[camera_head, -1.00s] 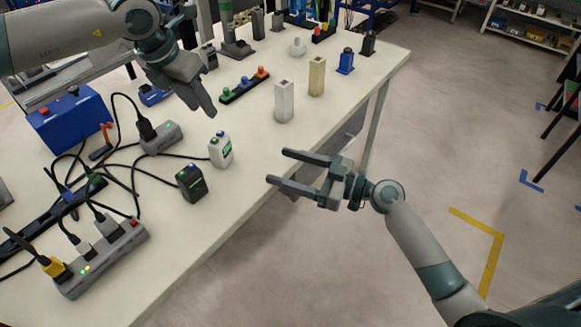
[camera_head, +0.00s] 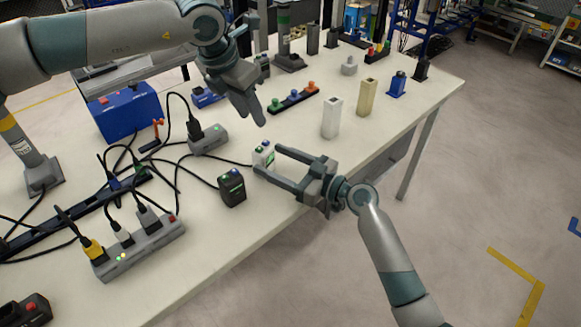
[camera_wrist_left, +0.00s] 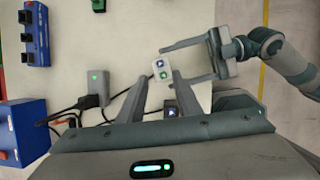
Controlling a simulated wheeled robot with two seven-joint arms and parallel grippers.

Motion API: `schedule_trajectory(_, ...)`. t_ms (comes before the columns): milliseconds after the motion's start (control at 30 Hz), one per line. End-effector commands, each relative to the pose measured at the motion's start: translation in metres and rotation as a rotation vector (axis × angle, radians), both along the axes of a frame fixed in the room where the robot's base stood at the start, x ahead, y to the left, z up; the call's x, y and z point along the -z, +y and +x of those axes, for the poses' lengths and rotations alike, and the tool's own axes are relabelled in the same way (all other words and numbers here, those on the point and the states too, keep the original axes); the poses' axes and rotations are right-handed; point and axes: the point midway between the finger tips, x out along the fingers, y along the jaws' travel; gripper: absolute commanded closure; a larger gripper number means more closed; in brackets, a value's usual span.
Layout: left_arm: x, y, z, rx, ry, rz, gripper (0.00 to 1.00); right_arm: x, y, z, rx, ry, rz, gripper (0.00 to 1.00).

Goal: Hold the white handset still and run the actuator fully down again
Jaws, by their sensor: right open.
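The white handset (camera_head: 262,153), with a blue and a green button on top, stands on the table; it also shows in the left wrist view (camera_wrist_left: 162,67). My right gripper (camera_head: 267,160) is open, with its fingertips on either side of the handset; contact cannot be told. My left gripper (camera_head: 253,113) is open and empty above the table, behind the handset in the head view. A grey post with a green band (camera_head: 284,20) stands on a flat base at the back; I cannot tell whether it is the actuator.
A dark handset (camera_head: 231,187) stands close to the white one. A grey box with a plug (camera_head: 208,140), a power strip (camera_head: 140,248) and loose cables lie to the left. A white block (camera_head: 331,118) and a beige block (camera_head: 367,98) stand to the right.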

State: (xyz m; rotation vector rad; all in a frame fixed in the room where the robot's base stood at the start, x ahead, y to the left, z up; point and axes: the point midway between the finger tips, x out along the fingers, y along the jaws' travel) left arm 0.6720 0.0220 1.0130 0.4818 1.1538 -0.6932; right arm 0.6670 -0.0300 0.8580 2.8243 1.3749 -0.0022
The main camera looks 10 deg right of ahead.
Motion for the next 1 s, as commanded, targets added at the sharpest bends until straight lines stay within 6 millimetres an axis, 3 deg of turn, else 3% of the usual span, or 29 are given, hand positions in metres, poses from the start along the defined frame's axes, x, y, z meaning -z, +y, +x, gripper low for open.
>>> schedule_trajectory(200, 0.0, 0.0, 0.0, 0.0, 0.0, 0.0, 0.69, 0.0, 0.013, 0.01, -0.001, 0.0, 0.001, 0.36)
schedule_trajectory(567, 0.0, 0.0, 0.0, 0.0, 0.0, 0.0, 0.69, 0.0, 0.015, 0.011, -0.001, 0.0, 0.0, 0.36)
schedule_trajectory(767, 0.0, 0.0, 0.0, 0.0, 0.0, 0.0, 0.69, 0.0, 0.015, 0.011, -0.001, 0.0, 0.0, 0.83)
schedule_trajectory(800, 0.0, 0.0, 0.0, 0.0, 0.0, 0.0, 0.69, 0.0, 0.015, 0.011, -0.001, 0.0, 0.0, 0.83)
schedule_trajectory(933, 0.0, 0.0, 0.0, 0.0, 0.0, 0.0, 1.0, 0.0, 0.015, 0.011, 0.0, 0.0, 0.0, 0.83)
schedule_trajectory(1000, 0.0, 0.0, 0.0, 0.0, 0.0, 0.0, 1.0, 0.0, 0.015, 0.011, 0.0, 0.0, 0.0, 0.83)
